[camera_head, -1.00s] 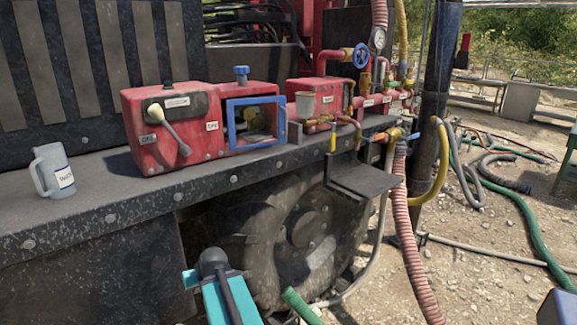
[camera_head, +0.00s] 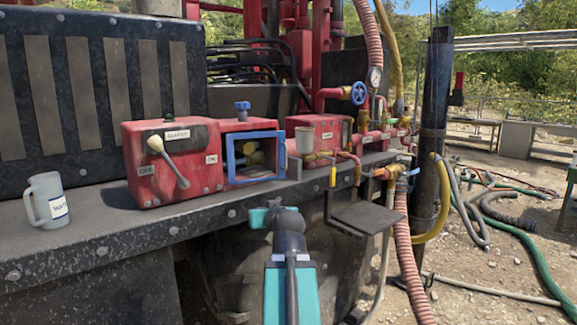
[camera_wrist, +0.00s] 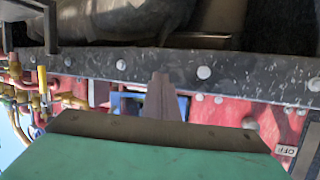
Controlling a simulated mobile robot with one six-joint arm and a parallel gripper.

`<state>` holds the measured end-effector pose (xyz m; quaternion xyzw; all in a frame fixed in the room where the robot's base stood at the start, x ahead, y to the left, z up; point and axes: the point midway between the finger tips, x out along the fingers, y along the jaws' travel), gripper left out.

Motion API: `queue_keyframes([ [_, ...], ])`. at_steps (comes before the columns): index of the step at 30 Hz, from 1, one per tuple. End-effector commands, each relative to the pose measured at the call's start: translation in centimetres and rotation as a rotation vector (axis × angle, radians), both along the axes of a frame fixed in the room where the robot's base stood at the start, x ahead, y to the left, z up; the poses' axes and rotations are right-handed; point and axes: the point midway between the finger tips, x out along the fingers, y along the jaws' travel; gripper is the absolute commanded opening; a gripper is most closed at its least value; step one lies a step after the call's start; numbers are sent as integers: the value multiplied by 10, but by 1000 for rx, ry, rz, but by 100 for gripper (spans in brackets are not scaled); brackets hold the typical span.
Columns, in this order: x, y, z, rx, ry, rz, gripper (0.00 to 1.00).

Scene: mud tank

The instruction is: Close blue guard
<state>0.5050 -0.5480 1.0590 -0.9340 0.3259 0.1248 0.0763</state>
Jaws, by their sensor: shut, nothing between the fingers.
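The blue guard (camera_head: 228,162) is a square blue frame at the front of the right part of a red control box (camera_head: 150,185). Yellowish and dark parts show through it. I cannot tell how far the guard stands from the box face. In the wrist view, which looks upside down, pieces of the blue guard (camera_wrist: 184,106) show on both sides of my gripper (camera_wrist: 159,82). My gripper is shut and empty, in front of the guard in that view. In the head view my arm's end is just below the guard, and the fingertips cannot be made out.
A grey mug (camera_head: 46,201) stands at the left on the dark shelf (camera_head: 100,228). The red box carries a lever (camera_head: 168,162). Right of the guard are a red pump box (camera_head: 325,135), valves, pipes and a hose (camera_head: 403,245). A small dark step (camera_head: 365,217) juts out below.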

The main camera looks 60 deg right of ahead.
Motion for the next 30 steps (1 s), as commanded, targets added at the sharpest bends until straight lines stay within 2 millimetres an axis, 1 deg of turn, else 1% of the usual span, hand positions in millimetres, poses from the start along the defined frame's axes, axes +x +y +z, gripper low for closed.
queue_keyframes([
  [1,-14,-7,18,-32,-24,-22,0],
  [6,-56,-23,76,-126,-93,-82,0],
  [9,-77,-27,103,-172,-122,-111,0],
  [12,-92,-29,122,-205,-144,-131,0],
  [15,-100,-30,133,-224,-154,-143,0],
  [18,-104,-30,137,-231,-158,-146,0],
  [30,-102,-30,137,-230,-158,-145,0],
])
